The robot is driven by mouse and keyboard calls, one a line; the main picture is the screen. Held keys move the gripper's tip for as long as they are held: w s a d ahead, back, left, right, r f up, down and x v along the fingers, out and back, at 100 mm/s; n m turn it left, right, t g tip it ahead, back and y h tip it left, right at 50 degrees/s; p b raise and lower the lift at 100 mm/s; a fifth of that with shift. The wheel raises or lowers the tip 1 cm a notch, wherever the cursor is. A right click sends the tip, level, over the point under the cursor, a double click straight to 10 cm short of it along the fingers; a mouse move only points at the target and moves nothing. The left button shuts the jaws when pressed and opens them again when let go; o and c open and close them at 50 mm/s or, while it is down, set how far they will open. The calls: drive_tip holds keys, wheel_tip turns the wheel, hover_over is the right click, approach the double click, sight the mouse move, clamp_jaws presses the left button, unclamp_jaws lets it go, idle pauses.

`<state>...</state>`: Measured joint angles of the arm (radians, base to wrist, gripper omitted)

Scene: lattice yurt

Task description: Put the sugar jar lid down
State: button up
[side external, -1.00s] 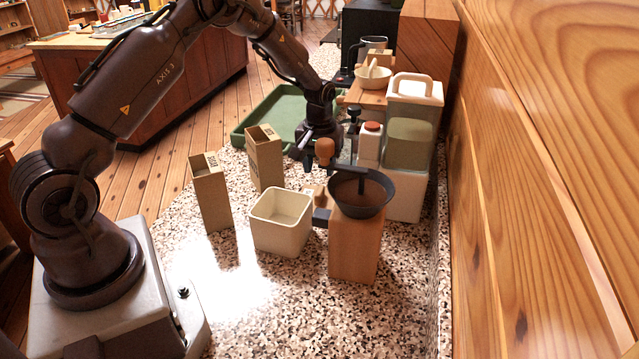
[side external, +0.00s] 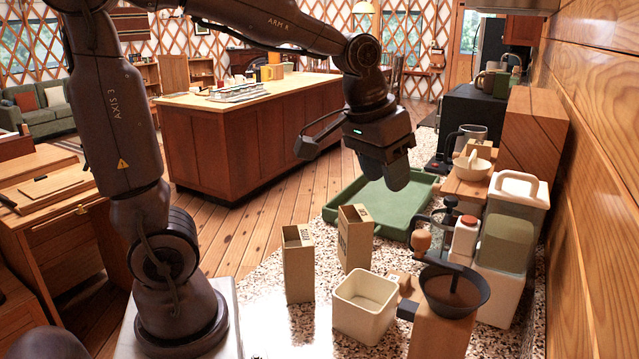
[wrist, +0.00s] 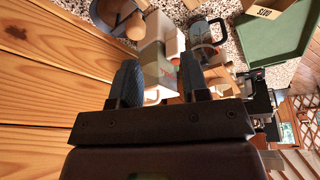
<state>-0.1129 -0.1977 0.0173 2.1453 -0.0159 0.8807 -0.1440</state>
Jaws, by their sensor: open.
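My gripper (side external: 384,182) is raised above the green tray, its two fingers apart; it shows in the wrist view (wrist: 160,66) with nothing held between them. I cannot tell if this is the sugar jar's lid. The white jar shows beyond the fingers in the wrist view (wrist: 170,30).
An open cream square bin (side external: 364,308), two tall cardboard boxes (side external: 297,265) (side external: 355,240) and a grinder with dark funnel (side external: 454,290) stand on the speckled counter. The green tray (side external: 410,226) looks empty. A red-capped bottle (side external: 463,240) crowds the jar.

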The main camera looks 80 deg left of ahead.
drive_tip(key=s+d+m+t, duration=0.2)
drive_tip(key=s+d+m, duration=0.1)
drive_tip(key=s, duration=0.8)
drive_tip(key=shift+d+r, duration=0.4)
